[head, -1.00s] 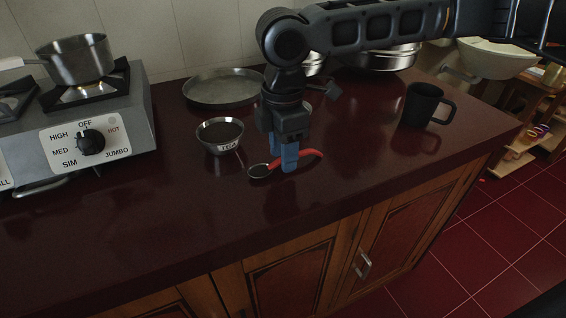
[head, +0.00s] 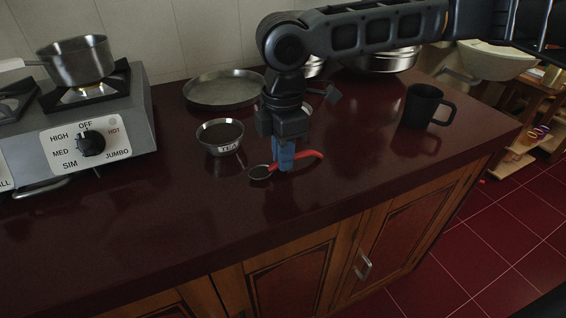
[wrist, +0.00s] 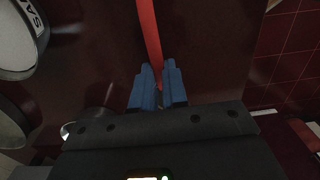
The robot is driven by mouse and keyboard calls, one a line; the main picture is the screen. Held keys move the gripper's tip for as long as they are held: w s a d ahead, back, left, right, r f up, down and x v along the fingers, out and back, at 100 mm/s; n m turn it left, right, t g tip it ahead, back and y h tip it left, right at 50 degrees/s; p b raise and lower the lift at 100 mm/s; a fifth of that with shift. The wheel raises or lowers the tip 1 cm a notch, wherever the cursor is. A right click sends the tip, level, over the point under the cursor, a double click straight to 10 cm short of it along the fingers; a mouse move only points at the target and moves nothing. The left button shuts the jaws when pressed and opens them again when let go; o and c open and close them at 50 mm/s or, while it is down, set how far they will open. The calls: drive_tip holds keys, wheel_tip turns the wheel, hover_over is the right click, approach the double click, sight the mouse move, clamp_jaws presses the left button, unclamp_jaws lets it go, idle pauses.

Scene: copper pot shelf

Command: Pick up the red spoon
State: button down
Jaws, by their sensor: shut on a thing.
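The red spoon (head: 309,155) has a red handle and a dark round bowl with a metal rim. In the wrist view, the red handle (wrist: 149,40) runs up from between my blue fingertips (wrist: 158,85). I cannot tell whether the spoon touches the counter.
A round metal tray (head: 222,90) lies behind, and a black mug (head: 424,106) stands to the right. A stove (head: 110,120) with a pot (head: 78,62) is at the left. The front counter is clear.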

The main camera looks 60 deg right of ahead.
drive_tip(key=r, duration=0.4)
drive_tip(key=shift+s+d+r, duration=0.1)
drive_tip(key=shift+d+r, duration=0.1)
drive_tip(key=shift+r, duration=0.1)
drive_tip(key=s+d+r+p, duration=0.1)
drive_tip(key=s+d+r, duration=0.5)
drive_tip(key=s+d, duration=0.1)
drive_tip(key=shift+s+d+r, duration=0.2)
drive_tip(key=shift+s+d, duration=0.2)
drive_tip(key=shift+s, duration=0.2)
